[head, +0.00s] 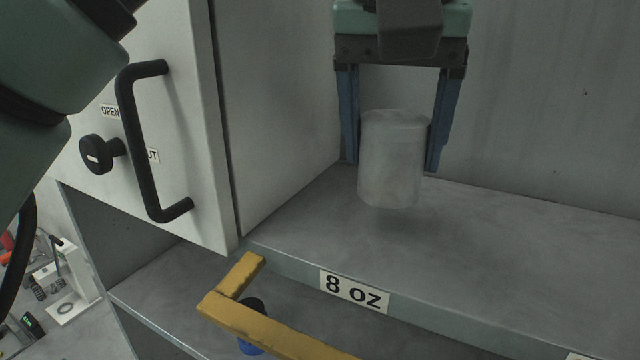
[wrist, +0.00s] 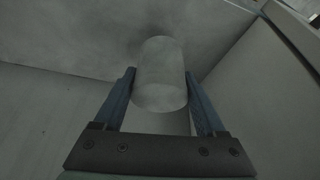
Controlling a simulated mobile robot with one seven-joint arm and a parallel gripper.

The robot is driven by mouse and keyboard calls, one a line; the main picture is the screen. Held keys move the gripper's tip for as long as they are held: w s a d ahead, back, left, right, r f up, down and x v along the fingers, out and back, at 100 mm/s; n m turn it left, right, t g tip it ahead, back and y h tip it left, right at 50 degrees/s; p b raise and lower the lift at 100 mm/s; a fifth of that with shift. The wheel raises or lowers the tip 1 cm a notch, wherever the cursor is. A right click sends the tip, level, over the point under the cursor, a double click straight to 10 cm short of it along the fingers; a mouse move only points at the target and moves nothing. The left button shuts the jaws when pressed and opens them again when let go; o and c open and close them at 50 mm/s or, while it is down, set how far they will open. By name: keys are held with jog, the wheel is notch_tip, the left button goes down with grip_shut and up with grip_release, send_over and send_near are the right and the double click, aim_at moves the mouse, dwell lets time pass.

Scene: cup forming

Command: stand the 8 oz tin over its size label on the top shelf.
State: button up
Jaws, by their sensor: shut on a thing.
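The tin (head: 392,165) is a plain grey cylinder, upright in the head view. My gripper (head: 394,160) is shut on it, with one blue finger on each side. The tin hangs a little above the top shelf (head: 500,235), with a soft shadow below it. The 8 oz size label (head: 354,291) is on the shelf's front edge, in front of the tin and slightly to its left. In the wrist view the tin (wrist: 161,75) sits between the two fingers (wrist: 160,95).
A cabinet door (head: 180,110) with a black handle (head: 145,140) and a knob (head: 97,154) stands at left. A yellow bar (head: 275,325) crosses below the shelf edge, with a blue object (head: 250,346) behind it. The shelf right of the tin is clear.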

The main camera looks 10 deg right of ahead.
aim_at(389, 180)
notch_tip(389, 180, down, 4)
jog(key=b, duration=0.3)
jog(key=shift+a+r, duration=0.1)
jog(key=shift+r, duration=0.15)
jog(key=shift+f, duration=0.2)
jog(key=shift+r, duration=0.1)
jog(key=shift+f, duration=0.25)
jog(key=o, duration=1.6)
jog(key=shift+r, duration=0.1)
jog(key=shift+r, duration=0.1)
